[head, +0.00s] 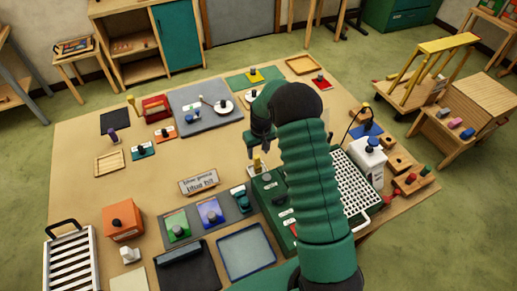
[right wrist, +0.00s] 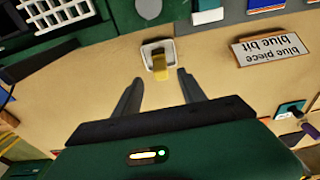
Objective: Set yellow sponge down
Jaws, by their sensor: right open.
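The yellow sponge (right wrist: 161,68) stands in a small white square dish (right wrist: 148,46) on the tan table, ahead of my right gripper's fingertips (right wrist: 161,78) in the right wrist view. Nothing is between the fingers, which are spread apart. In the head view the sponge is a small yellow block (head: 257,163) just below my right gripper (head: 261,148). My right arm hides part of the table behind it. My left gripper is not in view.
A lettered sign (head: 198,182) stands left of the sponge, and a green box (head: 270,202) lies close in front. A white perforated rack (head: 350,186) is to the right of my arm. Bare tabletop (head: 205,155) lies left of the gripper.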

